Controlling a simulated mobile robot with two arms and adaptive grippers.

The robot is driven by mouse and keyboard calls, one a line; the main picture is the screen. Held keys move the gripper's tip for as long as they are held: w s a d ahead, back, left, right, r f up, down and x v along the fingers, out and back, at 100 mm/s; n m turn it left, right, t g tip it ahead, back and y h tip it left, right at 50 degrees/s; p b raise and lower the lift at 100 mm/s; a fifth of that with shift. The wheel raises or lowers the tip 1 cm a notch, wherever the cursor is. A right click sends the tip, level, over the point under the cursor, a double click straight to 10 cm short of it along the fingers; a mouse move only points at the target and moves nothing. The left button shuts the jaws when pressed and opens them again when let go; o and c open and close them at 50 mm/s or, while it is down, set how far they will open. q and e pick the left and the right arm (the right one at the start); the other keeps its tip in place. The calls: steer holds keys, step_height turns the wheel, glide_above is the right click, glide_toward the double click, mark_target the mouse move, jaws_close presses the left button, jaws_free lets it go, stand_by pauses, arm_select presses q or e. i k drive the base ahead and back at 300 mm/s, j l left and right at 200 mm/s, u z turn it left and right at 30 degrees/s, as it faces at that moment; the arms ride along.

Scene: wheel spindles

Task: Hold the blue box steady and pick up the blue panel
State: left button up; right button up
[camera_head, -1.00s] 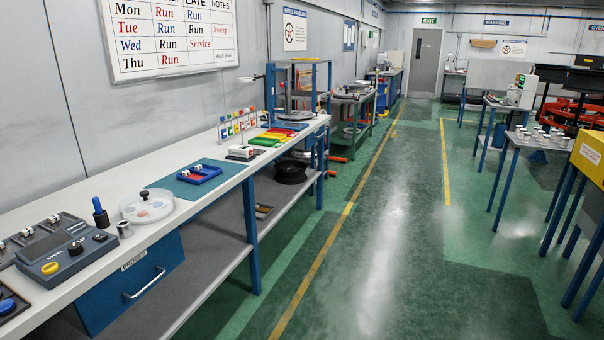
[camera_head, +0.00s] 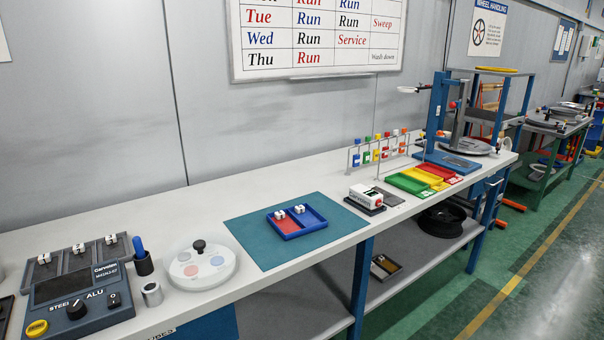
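A shallow blue box (camera_head: 312,229) lies on a teal mat (camera_head: 246,243) on the white workbench, in the middle of the head view. The box has a divider and two compartments. The left compartment shows a red floor, and the right one looks blue, which may be the blue panel (camera_head: 306,217); I cannot tell whether it is a separate piece. Two small white blocks (camera_head: 279,214) with dark marks sit at the box's far side, one at each compartment. Neither of my grippers is in view.
Left of the mat are a round white dish (camera_head: 201,268) with a black knob, a metal cup (camera_head: 152,294) and a grey control unit (camera_head: 80,295). Right of it stand a small white device (camera_head: 366,196), coloured trays (camera_head: 409,183) and a rack of tags (camera_head: 378,150).

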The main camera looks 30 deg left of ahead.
mark_target(306, 217)
steer(key=i+l+u, duration=0.1)
steer(key=i+u, duration=0.2)
steer(key=u, duration=0.15)
steer(key=i+l+u, duration=0.2)
steer(key=u, duration=0.25)
steer(key=i+l+u, duration=0.35)
steer(key=u, duration=0.15)
steer(key=i+l+u, duration=0.2)
steer(key=l+u, duration=0.25)
steer(key=j, duration=0.05)
